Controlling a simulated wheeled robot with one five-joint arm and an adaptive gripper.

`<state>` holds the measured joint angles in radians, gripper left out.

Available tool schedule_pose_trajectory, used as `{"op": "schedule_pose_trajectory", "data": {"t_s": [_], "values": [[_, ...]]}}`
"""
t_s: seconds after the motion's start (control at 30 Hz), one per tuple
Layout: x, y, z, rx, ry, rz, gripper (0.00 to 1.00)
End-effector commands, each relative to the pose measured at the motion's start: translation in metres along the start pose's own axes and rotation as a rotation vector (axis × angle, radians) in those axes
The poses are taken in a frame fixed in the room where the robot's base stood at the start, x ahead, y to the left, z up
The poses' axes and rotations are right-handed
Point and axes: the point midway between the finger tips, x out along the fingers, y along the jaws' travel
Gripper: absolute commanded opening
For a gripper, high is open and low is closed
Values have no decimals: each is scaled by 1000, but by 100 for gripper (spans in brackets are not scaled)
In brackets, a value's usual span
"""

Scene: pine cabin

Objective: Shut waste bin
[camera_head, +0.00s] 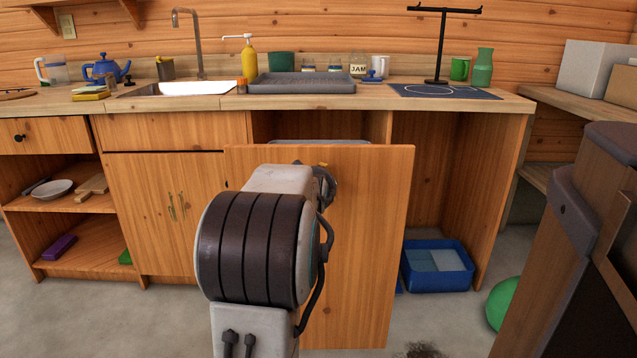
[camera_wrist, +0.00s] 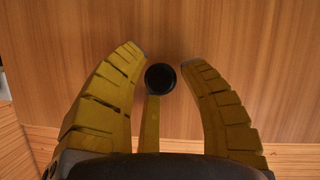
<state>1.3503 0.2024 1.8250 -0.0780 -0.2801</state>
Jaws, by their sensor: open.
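The waste bin is a pull-out unit with a wooden front panel (camera_head: 370,240), standing forward of the counter's cabinet face. A pale bin rim (camera_head: 318,141) shows just behind the panel's top edge. My arm covers the left and middle of the panel in the head view. In the wrist view, my gripper (camera_wrist: 163,57) is open, its two yellow fingers on either side of a round black knob (camera_wrist: 160,78) on the wooden panel (camera_wrist: 230,30). I cannot tell whether the fingers touch the knob or the panel.
An open bay right of the panel holds a blue crate (camera_head: 438,285) on the floor. A green ball (camera_head: 502,303) lies farther right, beside a dark wooden piece (camera_head: 585,230) in the foreground. The counter (camera_head: 220,101) above carries kitchen items.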

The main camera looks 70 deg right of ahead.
Motion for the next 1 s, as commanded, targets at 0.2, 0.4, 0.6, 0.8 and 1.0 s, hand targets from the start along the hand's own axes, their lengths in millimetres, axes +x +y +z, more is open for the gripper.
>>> {"op": "schedule_pose_trajectory", "data": {"t_s": [0.2,0.4,0.6,0.8,1.0], "values": [[0,0,1,1,0,1,39],[0,0,1,0,0,1,32],[0,0,1,0,0,0,14],[0,0,0,0,1,1,0],[0,0,0,0,3,1,0]]}}
